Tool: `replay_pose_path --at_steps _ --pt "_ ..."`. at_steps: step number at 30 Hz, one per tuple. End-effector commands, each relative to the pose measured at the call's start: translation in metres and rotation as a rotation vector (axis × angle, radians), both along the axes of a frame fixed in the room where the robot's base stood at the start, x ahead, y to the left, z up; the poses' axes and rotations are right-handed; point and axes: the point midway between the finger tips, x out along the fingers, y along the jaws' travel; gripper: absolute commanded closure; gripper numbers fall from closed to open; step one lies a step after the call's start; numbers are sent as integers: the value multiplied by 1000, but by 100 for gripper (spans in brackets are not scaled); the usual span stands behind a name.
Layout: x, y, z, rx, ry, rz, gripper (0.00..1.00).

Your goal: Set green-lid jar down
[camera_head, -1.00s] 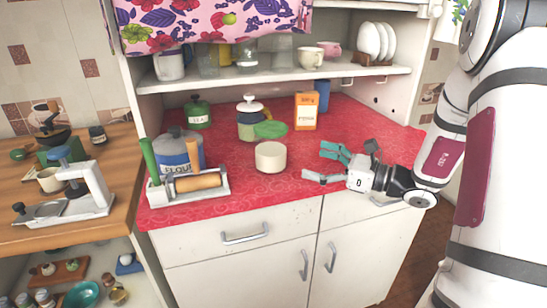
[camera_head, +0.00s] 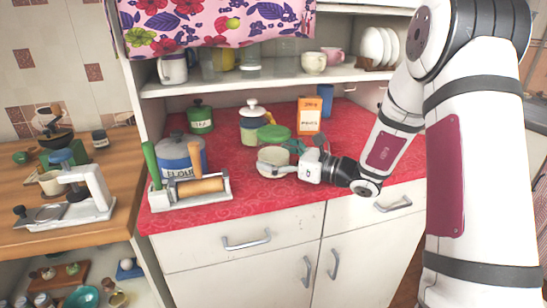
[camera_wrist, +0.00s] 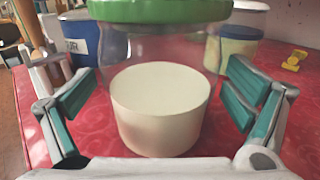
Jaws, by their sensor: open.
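The green-lid jar (camera_head: 268,163) stands upright on the red counter (camera_head: 235,180). It is clear glass with cream-coloured contents in its lower part and a green lid on top. In the wrist view, the jar (camera_wrist: 160,108) is in the middle, with its lid cut off by the top edge. My gripper (camera_head: 284,159) is at the jar's right side in the head view. It is open, with one teal-padded finger on each side of the jar (camera_wrist: 160,95). Gaps show between the pads and the glass. The far finger is partly hidden in the head view.
A white-lid jar (camera_head: 249,125) and an orange box (camera_head: 310,117) stand behind. A blue flour canister (camera_head: 178,157) and a rack with a rolling pin (camera_head: 197,186) are to the left.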

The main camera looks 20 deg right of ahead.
Motion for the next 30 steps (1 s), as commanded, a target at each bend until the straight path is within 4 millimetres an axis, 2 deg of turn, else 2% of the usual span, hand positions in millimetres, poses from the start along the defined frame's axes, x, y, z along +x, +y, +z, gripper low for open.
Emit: replay_pose_path --at_steps 6,7,15,17,25,30 --pt "1 1 0 0 1 0 3" --pt "1 1 0 -1 1 0 8" --pt "1 1 0 -1 1 0 69" --pt "1 1 1 1 -2 0 81" --pt "1 1 3 1 -2 0 82" --pt "1 1 14 0 -4 0 82"
